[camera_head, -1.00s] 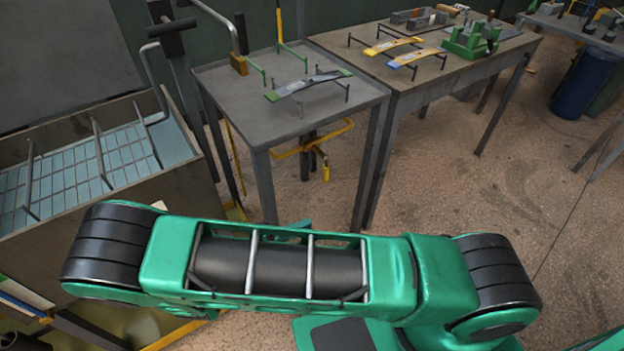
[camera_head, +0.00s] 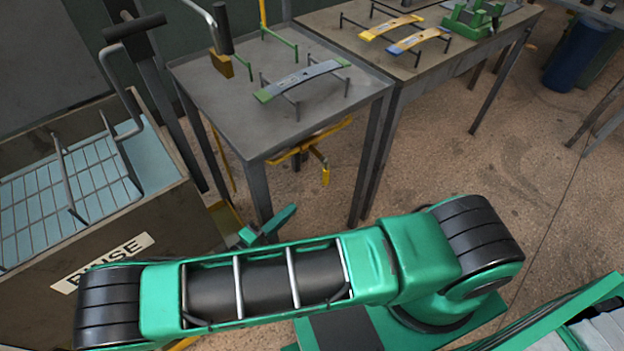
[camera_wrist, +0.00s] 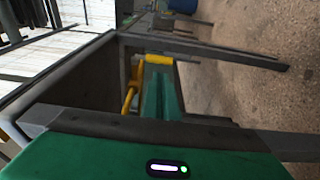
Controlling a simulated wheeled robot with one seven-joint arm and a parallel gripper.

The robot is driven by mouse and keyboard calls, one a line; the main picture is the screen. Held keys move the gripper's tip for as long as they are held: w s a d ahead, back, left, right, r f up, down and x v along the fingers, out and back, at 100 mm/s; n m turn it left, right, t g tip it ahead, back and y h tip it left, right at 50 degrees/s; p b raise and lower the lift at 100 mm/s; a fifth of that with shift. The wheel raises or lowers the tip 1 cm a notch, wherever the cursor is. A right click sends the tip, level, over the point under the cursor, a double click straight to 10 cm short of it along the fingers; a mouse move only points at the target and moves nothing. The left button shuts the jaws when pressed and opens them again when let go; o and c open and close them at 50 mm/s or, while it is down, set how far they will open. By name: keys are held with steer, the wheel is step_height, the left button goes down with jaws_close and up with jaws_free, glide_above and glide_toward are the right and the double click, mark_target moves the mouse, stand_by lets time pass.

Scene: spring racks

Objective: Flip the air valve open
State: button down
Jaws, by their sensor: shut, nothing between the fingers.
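My gripper (camera_head: 288,212) is green and shows in the head view just above my arm link, low in front of the grey table's legs. Its fingers look shut and hold nothing. In the wrist view my gripper (camera_wrist: 157,72) extends up from the bottom, beside yellow bent parts (camera_wrist: 132,88); I cannot tell whether they touch. In the head view a yellow fitting with a hanging lever (camera_head: 325,174) sits under the grey table, beyond the gripper and apart from it. I cannot tell for sure that this is the air valve.
The grey table (camera_head: 225,115) bears a leaf spring (camera_head: 302,80) on pegs. A rinse tank (camera_head: 150,235) with a wire rack stands at the left.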

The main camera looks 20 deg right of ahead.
glide_toward(326, 173)
steer(key=w+d+f, duration=0.3)
steer(key=d, duration=0.2)
steer(key=shift+w, duration=0.35)
steer(key=shift+d+f+t, duration=0.15)
steer(key=shift+d+t, duration=0.1)
steer(key=shift+t, duration=0.05)
stand_by(0.4)
